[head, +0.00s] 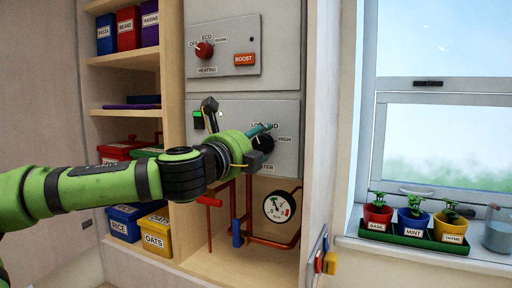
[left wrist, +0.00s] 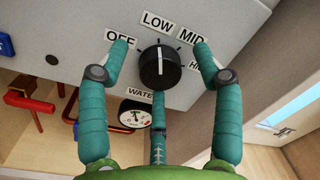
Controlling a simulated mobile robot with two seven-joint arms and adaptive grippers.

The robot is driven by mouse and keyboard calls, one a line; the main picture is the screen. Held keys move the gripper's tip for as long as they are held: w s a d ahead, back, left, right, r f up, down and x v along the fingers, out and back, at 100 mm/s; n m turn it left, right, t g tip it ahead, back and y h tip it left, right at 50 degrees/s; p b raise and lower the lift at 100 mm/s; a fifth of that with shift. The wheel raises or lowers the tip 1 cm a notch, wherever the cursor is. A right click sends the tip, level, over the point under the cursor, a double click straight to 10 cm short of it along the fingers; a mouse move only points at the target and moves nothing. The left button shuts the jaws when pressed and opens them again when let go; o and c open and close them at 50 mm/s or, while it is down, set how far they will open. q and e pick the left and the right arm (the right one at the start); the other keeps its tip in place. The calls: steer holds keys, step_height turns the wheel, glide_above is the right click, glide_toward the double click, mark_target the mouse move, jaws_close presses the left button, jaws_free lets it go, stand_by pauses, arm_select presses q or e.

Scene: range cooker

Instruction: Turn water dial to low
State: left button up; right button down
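The water dial is a round black knob with a white line, on a grey panel (head: 286,168). It shows in the head view (head: 263,141), partly behind my gripper, and fully in the left wrist view (left wrist: 160,68). There its white line points up, roughly toward the LOW label (left wrist: 157,22). OFF lies to the left, MID and HIGH to the right. My left gripper (left wrist: 160,50) is open, with teal fingers on the left and right of the dial and a third below it. Gaps show beside the dial; whether the lower finger touches it I cannot tell. My right gripper is not in view.
A red heating dial (head: 204,50) and BOOST button (head: 244,59) sit on the panel above. Red pipes and a gauge (head: 278,207) are below. A green light and lever (head: 209,112) are left of the gripper. Potted herbs (head: 414,219) stand on the windowsill at right.

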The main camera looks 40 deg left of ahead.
arm_select(q)
steer(key=shift+s+f, duration=0.1)
steer(key=shift+f, duration=0.1)
steer(key=v, duration=0.7)
steer(key=shift+s, duration=0.25)
steer(key=shift+d, duration=0.1)
stand_by(0.5)
